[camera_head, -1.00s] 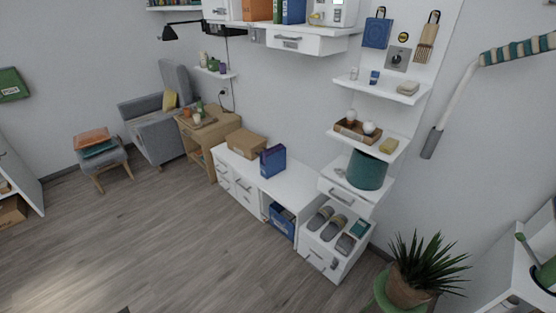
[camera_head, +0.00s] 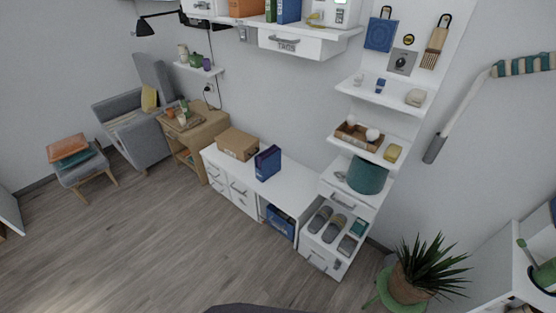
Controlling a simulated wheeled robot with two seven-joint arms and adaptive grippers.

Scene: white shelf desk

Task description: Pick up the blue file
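A blue file (camera_head: 268,163) stands upright on the low white cabinet, just right of a cardboard box. Another blue file (camera_head: 289,11) stands on the high white shelf, beside a green one, its top cut off by the picture edge. A blue container (camera_head: 281,221) sits in the open compartment of the low cabinet. Neither of my grippers is in view, and nothing shows what they hold.
The low white cabinet (camera_head: 247,195) stands against the wall, with the cardboard box (camera_head: 237,144) on it. A shelf unit with slippers (camera_head: 334,228) is to its right, then a potted plant (camera_head: 416,277). The wooden floor (camera_head: 125,245) in front is clear.

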